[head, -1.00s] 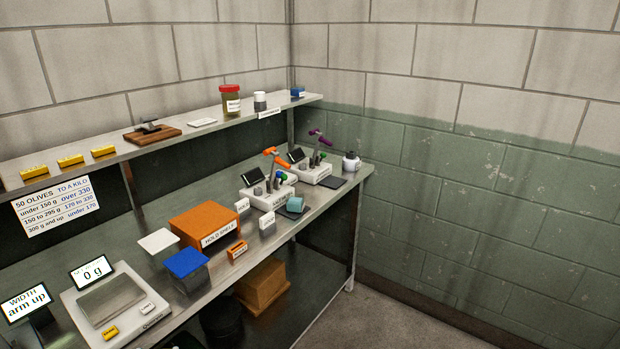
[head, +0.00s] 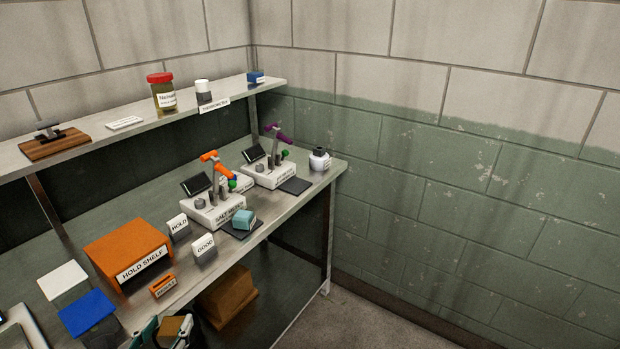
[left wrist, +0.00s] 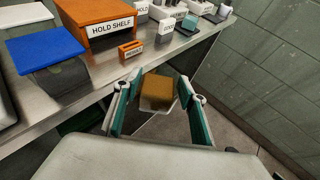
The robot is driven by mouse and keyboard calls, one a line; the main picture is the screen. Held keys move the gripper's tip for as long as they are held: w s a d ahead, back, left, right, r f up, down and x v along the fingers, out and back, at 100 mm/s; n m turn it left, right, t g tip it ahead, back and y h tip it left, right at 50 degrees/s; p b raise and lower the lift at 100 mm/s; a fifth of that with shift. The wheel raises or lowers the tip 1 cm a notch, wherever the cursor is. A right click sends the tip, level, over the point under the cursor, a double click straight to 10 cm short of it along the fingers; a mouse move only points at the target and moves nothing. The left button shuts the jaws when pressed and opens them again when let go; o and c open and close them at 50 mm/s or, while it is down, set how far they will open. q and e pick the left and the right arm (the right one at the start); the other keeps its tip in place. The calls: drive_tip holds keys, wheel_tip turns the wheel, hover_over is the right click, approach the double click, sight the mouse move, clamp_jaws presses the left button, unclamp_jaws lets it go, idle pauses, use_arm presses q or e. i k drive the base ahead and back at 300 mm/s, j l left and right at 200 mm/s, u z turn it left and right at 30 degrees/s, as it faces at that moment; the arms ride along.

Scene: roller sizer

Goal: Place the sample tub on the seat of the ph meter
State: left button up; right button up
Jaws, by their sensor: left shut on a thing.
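My left gripper (head: 176,326) is at the bottom edge of the head view. It is shut on the sample tub (left wrist: 157,92), a small tub with an amber-brown top, in front of the bench edge. The ph meter (head: 268,174) seems to be the farther white instrument with a purple arm; its label is too small to read surely. A dark flat pad (head: 295,186), seemingly its seat, lies bare at its right front. The nearer salt meter (head: 218,212) has an orange arm, and a teal block (head: 243,219) sits on its pad. My right gripper is out of view.
A white jar (head: 319,160) is beside the bare pad. A raised shelf (head: 110,138) runs along the back.

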sight(297, 185)
drive_tip(key=i+l, duration=1.1)
drive_tip(key=i, duration=0.15)
